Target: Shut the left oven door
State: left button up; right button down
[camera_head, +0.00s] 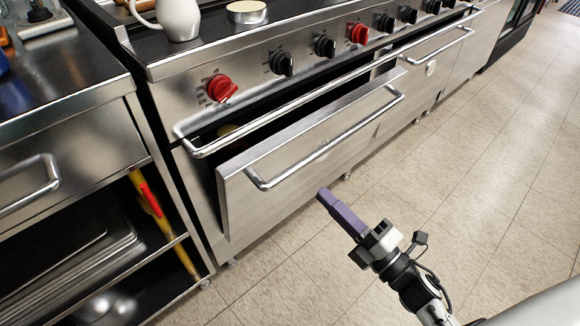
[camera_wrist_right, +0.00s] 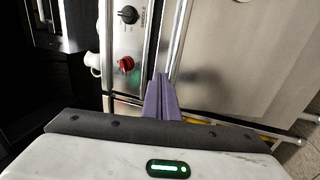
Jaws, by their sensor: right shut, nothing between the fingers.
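The left oven door (camera_head: 235,195) is a steel panel with a bar handle (camera_head: 330,146). It stands partly open, its top edge tilted out from the range front, with a dark gap behind it. My right gripper (camera_head: 325,194) has purple fingers, shut and empty, in front of the door's outer face and below the handle in the head view. In the right wrist view the closed fingertips (camera_wrist_right: 161,78) overlap the edge of the steel door panel (camera_wrist_right: 235,50). I cannot tell whether they touch it. My left gripper is out of view.
The range front carries a fixed rail (camera_head: 240,140) and red and black knobs (camera_head: 221,88). A white jug (camera_head: 180,20) stands on top. A steel counter (camera_head: 60,110) with open shelves is at left. The tiled floor (camera_head: 480,140) at right is clear.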

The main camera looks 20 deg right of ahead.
send_near(279, 150)
jog(key=x, duration=0.5)
jog(key=shift+w+b, duration=0.1)
jog(key=shift+b, duration=0.25)
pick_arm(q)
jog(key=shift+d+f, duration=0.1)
pick_arm(e)
jog(key=shift+w+a+r, duration=0.1)
jog(key=shift+w+a, duration=0.15)
jog(key=shift+w, duration=0.3)
